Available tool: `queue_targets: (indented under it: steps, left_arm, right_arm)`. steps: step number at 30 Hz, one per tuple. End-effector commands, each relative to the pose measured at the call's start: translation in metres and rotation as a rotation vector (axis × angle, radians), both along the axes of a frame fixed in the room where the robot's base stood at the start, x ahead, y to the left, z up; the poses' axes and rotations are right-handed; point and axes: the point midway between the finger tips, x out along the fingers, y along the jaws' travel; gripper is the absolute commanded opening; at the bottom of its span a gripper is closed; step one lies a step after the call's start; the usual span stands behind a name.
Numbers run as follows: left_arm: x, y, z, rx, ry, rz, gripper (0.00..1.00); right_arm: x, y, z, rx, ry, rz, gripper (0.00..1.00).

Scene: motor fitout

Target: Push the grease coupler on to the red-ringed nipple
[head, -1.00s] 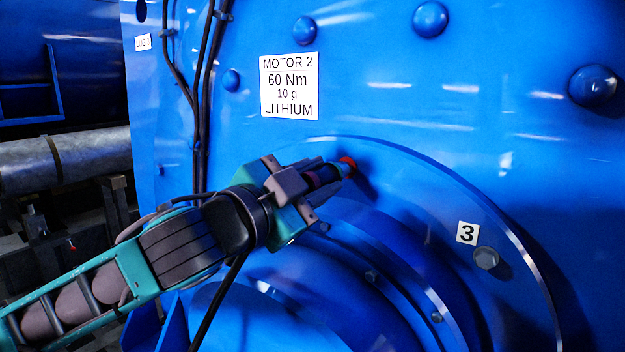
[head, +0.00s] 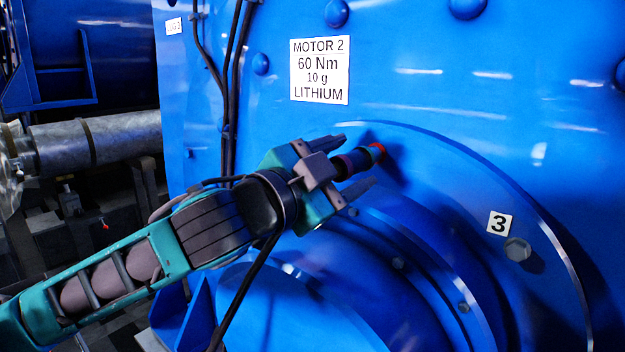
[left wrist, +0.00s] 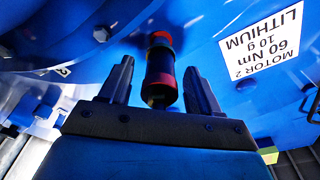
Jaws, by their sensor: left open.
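The grease coupler (head: 350,163) is a dark cylinder with a reddish band, sticking out from the blue motor face. Its far end meets the red ring (head: 377,151) of the nipple, in line with it; the nipple itself is hidden. My left gripper (head: 355,162) is open, with one finger on each side of the coupler and a gap to each. In the left wrist view the coupler (left wrist: 160,82) stands between the spread fingers (left wrist: 158,70), its end against the red ring (left wrist: 160,38). My right gripper is not in view.
A white label (head: 319,70) reading MOTOR 2, 60 Nm, 10 g, LITHIUM is above the coupler. A tag 3 (head: 499,223) and a bolt head (head: 517,249) are at lower right. Dark cables (head: 232,80) run down the motor face at left. A round flange bulges below the gripper.

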Motion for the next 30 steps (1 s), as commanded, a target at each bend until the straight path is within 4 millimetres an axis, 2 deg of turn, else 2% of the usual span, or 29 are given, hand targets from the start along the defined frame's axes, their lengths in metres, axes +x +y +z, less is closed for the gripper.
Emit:
queue_targets:
  steps: [15,21,30]
  left_arm:
    - [-0.076,0.065,-0.011,0.002,0.001,0.001,0.63]
    - [-0.089,0.077,-0.011,0.001,-0.001,0.0,0.63]
    - [-0.091,0.078,-0.01,0.0,0.0,0.0,0.63]
  right_arm:
    - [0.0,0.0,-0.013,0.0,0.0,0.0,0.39]
    - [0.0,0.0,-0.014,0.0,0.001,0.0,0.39]
    - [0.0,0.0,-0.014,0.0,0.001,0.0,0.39]
